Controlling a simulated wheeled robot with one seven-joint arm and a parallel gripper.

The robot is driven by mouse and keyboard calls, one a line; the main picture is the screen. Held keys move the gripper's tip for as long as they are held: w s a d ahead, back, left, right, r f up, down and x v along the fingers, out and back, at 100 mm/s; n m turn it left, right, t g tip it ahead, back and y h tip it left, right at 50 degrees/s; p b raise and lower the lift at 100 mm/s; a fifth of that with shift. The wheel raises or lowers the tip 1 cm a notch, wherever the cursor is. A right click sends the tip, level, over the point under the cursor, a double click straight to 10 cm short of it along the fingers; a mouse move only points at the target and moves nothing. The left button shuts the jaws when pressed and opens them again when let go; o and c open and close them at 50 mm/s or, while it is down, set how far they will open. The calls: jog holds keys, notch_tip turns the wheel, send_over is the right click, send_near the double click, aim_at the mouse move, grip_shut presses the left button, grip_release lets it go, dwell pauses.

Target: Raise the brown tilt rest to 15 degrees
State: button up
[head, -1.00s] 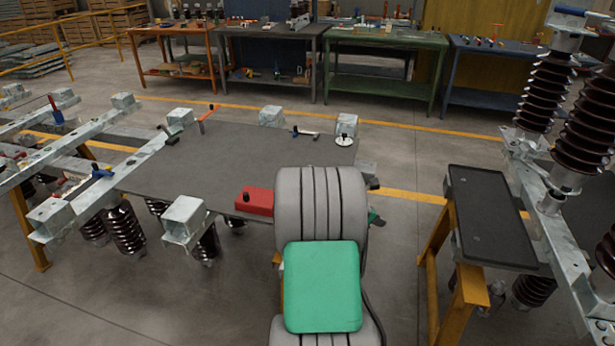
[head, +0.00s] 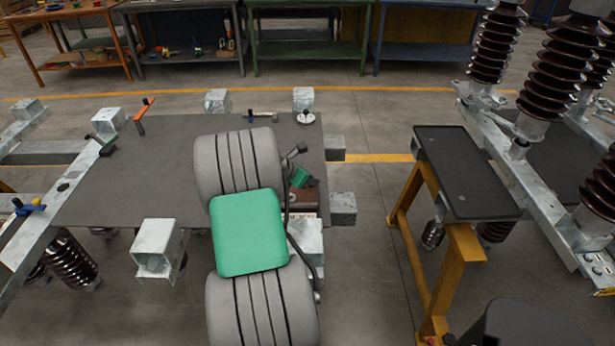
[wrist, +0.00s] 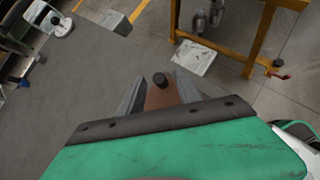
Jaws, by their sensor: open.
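The brown tilt rest (head: 308,197) shows only in part in the head view, at the right end of the dark table top behind my arm. In the head view my gripper (head: 299,177) is mostly hidden by my own arm. The rest's tilt angle cannot be read.
The dark table top (head: 150,170) is mostly bare on its left side. An orange-handled clamp (head: 143,113) and a white round disc (head: 306,118) sit at its far edge. A black tray on a yellow stand (head: 466,170) and brown insulators (head: 555,80) stand to the right.

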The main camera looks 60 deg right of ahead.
jog(key=x, duration=0.3)
jog(key=shift+d+f, duration=0.2)
jog(key=shift+a, duration=0.1)
grip_shut()
